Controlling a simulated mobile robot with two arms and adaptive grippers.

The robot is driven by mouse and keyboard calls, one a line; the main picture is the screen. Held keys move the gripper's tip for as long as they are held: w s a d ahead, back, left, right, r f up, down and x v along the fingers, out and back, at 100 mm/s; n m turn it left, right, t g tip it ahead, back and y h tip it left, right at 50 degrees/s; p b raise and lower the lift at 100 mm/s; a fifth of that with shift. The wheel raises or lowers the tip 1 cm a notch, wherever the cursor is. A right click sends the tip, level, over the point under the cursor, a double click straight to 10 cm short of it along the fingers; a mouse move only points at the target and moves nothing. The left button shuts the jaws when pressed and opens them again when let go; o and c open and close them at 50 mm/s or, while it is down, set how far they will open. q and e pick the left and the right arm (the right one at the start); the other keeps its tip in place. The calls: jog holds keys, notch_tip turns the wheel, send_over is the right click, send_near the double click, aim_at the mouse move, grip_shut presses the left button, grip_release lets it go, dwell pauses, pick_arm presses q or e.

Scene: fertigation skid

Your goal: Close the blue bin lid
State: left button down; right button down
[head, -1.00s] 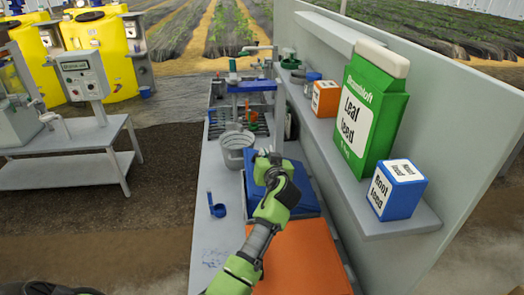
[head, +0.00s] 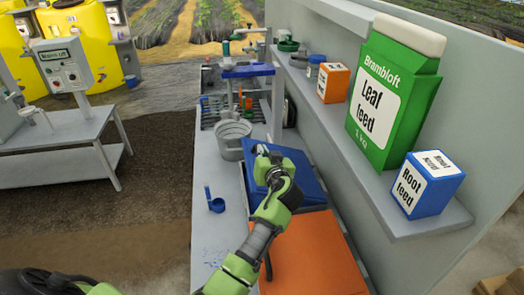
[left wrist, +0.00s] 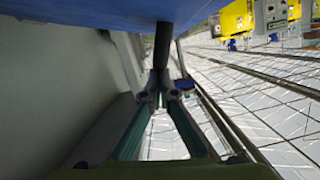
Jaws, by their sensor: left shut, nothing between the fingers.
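The blue bin lid (head: 302,169) shows in the head view on the bench, just behind the orange surface. It looks slightly tilted, but my arm covers part of it and I cannot tell how far it stands open. The blue bin's body is mostly hidden beneath it. My left gripper (head: 262,150) is shut and empty at the lid's far left part. In the left wrist view, a blue surface (left wrist: 90,12), probably the lid, spans the top above the shut fingers (left wrist: 160,90). My right gripper is not in view.
An orange bin top (head: 316,258) lies in front. A shelf at right holds a green Leaf feed carton (head: 390,105) and a blue Root feed box (head: 427,185).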

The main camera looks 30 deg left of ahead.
aim_at(251, 167)
pick_arm(q)
jog(key=shift+n+t+h, duration=0.3)
jog(key=shift+n, duration=0.6)
jog(key=a+f+b, duration=0.1)
jog(key=f+b, duration=0.1)
jog(key=s+f+b, duration=0.1)
jog(key=b, duration=0.1)
jog(key=s+a+f+b, duration=0.1)
jog(key=f+b, duration=0.1)
jog(key=shift+a+f, duration=0.3)
jog(key=shift+f, duration=0.05)
jog(key=shift+s+a+f+n+b, duration=0.15)
jog(key=shift+a+f+n+b, duration=0.1)
jog(key=shift+f+n+b, duration=0.1)
jog(key=shift+r, duration=0.15)
